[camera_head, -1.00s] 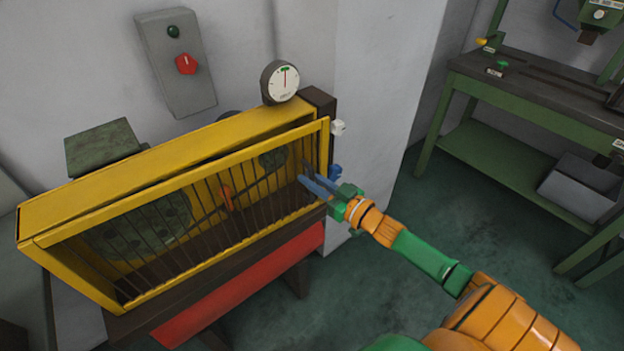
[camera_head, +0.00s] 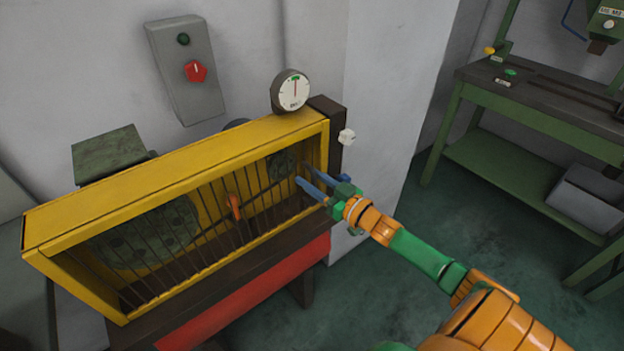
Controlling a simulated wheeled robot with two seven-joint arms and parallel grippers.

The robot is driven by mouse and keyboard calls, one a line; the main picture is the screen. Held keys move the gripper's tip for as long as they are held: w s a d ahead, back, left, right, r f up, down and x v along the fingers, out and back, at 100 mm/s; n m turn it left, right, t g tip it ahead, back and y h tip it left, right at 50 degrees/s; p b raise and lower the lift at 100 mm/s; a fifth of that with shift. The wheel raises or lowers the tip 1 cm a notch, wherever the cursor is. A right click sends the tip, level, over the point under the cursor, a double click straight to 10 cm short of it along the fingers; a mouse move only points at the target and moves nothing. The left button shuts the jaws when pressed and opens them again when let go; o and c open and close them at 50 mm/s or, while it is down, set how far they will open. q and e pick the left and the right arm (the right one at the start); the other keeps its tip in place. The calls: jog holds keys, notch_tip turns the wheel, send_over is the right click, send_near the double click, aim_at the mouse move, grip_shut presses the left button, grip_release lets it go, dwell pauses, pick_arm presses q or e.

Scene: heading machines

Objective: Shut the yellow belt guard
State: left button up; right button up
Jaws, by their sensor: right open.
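The yellow belt guard (camera_head: 190,150) is a long box with a barred front frame, on the left of the head view. Its front frame lies against the box, with no clear gap along the top edge. Behind the bars show a large dark green pulley (camera_head: 150,235), a smaller pulley (camera_head: 283,163) and an orange part (camera_head: 234,207). My right gripper (camera_head: 302,176) is open, its blue fingers in front of the bars at the guard's right end. I cannot tell whether they touch the bars. My left gripper is not in view.
A round dial gauge (camera_head: 292,91) stands on the guard's right end. A grey control box with a red knob (camera_head: 195,72) hangs on the wall. A red panel (camera_head: 250,290) is below the guard. A green workbench (camera_head: 535,105) stands at right, with clear floor between.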

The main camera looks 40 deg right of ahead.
jog(key=shift+s+d+f, duration=0.1)
jog(key=shift+s+d+f, duration=0.1)
jog(key=shift+s, duration=0.2)
jog(key=s, duration=0.6)
jog(key=shift+s+d+r+p, duration=0.1)
jog(key=shift+d+r+p, duration=0.1)
jog(key=shift+d+p, duration=0.15)
